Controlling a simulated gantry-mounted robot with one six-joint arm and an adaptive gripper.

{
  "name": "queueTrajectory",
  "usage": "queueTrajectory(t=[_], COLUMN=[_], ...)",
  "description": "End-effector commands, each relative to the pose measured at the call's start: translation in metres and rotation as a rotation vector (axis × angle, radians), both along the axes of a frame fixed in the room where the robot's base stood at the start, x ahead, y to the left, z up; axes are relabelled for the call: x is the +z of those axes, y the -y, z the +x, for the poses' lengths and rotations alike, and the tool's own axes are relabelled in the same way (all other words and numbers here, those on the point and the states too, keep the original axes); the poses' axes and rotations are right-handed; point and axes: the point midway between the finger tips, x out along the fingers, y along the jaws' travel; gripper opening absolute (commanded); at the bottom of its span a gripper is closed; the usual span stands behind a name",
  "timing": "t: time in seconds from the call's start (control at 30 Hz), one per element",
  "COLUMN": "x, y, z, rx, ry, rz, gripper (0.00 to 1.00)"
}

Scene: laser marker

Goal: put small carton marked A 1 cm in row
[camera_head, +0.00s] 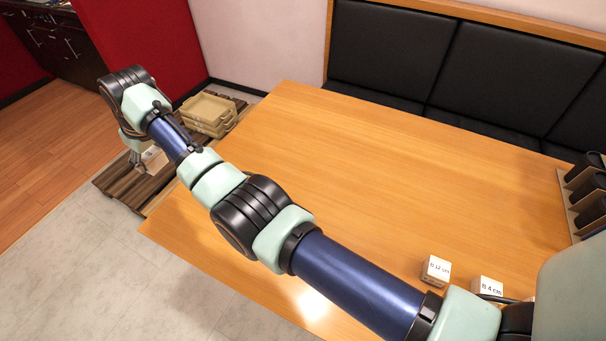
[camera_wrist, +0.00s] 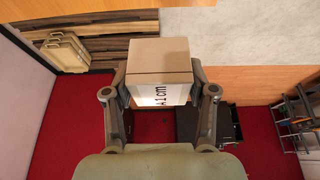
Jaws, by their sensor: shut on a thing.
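The small carton marked A 1 cm (camera_wrist: 160,62) is held between the two fingers of my gripper (camera_wrist: 160,92) in the wrist view. It is a tan box with a white label whose text runs sideways. In the head view the carton (camera_head: 154,158) shows partly at the far left, at the end of my outstretched arm. My gripper (camera_head: 137,157) is mostly hidden there by my own wrist. Two white cartons, one marked with 12 cm (camera_head: 435,270) and one with 4 cm (camera_head: 487,289), stand side by side on the near right of the wooden table (camera_head: 400,170).
A dark slatted wooden platform (camera_head: 118,190) lies beyond the table's left end, below my gripper. Stacked tan trays (camera_head: 208,112) sit on it. A black bench (camera_head: 400,50) runs behind the table. A rack with dark cups (camera_head: 585,190) stands at the right. The table's middle is clear.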

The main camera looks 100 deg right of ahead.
Motion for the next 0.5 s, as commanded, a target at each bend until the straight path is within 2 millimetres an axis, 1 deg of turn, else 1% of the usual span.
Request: queueTrajectory(t=[0.2, 0.27, 0.37, 0.5], x=[0.0, -0.004, -0.025, -0.071], y=[0.0, 0.0, 0.0, -0.001], z=[0.0, 0.0, 0.0, -0.001], rx=[0.001, 0.001, 0.001, 0.001], ry=[0.0, 0.0, -0.001, -0.003], rz=[0.0, 0.0, 0.002, 0.003], gripper=[0.2, 0.2, 0.2, 0.2])
